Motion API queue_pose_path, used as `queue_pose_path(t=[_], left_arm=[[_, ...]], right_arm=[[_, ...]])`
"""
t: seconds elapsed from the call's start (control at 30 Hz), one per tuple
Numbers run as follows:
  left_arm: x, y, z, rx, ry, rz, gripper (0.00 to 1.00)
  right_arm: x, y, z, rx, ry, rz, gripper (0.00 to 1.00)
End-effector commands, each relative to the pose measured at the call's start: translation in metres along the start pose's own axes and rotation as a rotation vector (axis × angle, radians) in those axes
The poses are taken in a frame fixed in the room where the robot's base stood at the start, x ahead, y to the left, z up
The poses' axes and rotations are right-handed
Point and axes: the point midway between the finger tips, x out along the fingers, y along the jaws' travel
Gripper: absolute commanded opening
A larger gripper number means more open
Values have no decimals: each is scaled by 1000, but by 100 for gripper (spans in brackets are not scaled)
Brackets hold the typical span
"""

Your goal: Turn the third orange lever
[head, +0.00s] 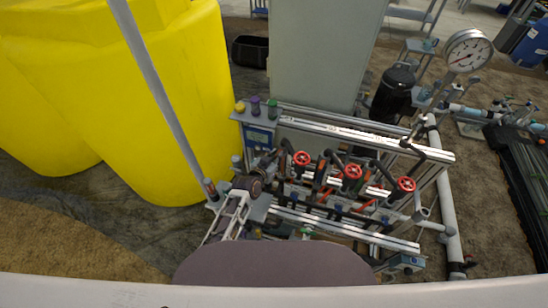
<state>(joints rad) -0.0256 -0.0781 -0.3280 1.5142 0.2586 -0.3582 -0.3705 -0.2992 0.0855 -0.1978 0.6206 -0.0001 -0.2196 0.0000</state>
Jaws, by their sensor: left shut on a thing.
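The skid's pipe manifold (345,205) stands right of centre in the head view. Three red round handwheels sit along it: left (302,158), middle (352,171) and right (405,184). Small orange parts, which look like levers, show low between the black hoses; they are too small and covered to count surely. My left gripper (265,164) is at the left end of the manifold, left of the left handwheel. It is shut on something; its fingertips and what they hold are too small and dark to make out. My right gripper is not in view.
Large yellow tanks (185,95) stand close on the left. A grey cabinet (325,55) and a black canister (393,93) stand behind the skid. A round gauge (467,50) rises at the right. A white pipe (447,200) runs down the right side. Bare floor lies at front left.

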Motion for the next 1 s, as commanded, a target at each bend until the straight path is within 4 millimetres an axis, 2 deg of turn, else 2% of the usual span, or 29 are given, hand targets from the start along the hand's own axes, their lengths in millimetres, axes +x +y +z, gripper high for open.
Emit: queue_pose_path(t=[0.13,0.17,0.33,0.53,0.63,0.77,1.0], left_arm=[[0,1,4,-2,-6,2,0],[0,1,4,-2,-6,2,15],[0,1,2,-1,-4,2,36],[0,0,1,-1,-2,1,36],[0,0,1,-1,-1,1,36],[-2,0,1,-1,-1,1,36],[-13,0,2,0,-2,0,36]], right_arm=[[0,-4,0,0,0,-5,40],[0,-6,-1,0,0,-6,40],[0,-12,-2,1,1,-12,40],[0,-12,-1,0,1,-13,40],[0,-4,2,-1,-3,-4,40],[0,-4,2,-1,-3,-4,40],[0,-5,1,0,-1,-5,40]])
